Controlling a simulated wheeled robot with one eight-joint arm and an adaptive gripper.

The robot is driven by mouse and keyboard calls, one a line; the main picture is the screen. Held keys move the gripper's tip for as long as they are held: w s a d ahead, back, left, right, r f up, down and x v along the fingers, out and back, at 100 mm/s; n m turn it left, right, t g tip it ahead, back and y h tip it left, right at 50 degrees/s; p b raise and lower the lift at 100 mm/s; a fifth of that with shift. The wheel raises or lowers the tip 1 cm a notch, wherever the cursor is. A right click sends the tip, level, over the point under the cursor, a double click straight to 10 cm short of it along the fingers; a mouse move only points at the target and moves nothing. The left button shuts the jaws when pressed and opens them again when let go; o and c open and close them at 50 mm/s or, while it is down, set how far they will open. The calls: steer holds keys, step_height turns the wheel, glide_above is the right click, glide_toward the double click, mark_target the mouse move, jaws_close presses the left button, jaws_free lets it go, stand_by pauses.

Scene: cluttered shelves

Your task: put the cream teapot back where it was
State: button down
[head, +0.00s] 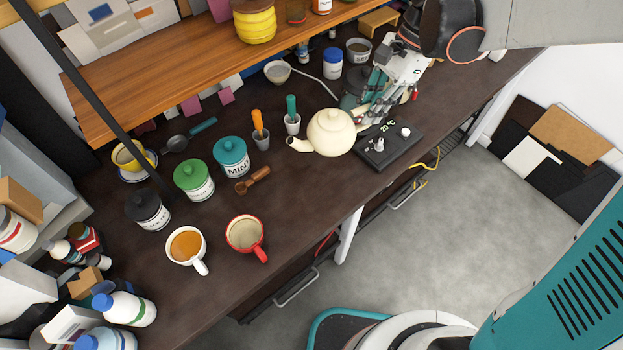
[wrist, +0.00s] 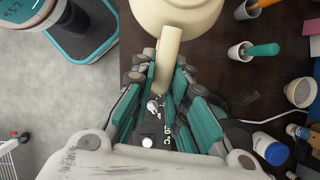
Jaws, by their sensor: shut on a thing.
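The cream teapot (head: 330,133) is at the right part of the dark desk, upright, its spout pointing left in the head view. My gripper (head: 372,108) is at its right side, shut on the teapot's handle. In the wrist view the teapot (wrist: 180,14) is at the top edge, cut off, and its handle lies between the fingers of my gripper (wrist: 160,80). I cannot tell whether the teapot's base touches the desk or hangs just above it.
A black device with knobs (head: 390,146) lies right of the teapot, near the desk's front edge. A cup with a teal-handled tool (head: 292,122) stands just left. Bare desk (head: 315,180) lies in front.

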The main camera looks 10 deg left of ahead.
mark_target(358, 107)
steer(key=a+r, duration=0.1)
steer(key=s+a+r+m, duration=0.1)
steer(key=a+r+m, duration=0.1)
steer(key=shift+s+t+y, duration=0.25)
steer(key=shift+t+y, duration=0.05)
steer(key=shift+s+f, duration=0.1)
step_height(358, 107, down, 20)
steer(key=b, duration=0.6)
steer(key=shift+a, duration=0.1)
steer(key=c, duration=1.6)
jaws_free()
steer(key=shift+o, duration=0.2)
steer(key=shift+r, duration=0.2)
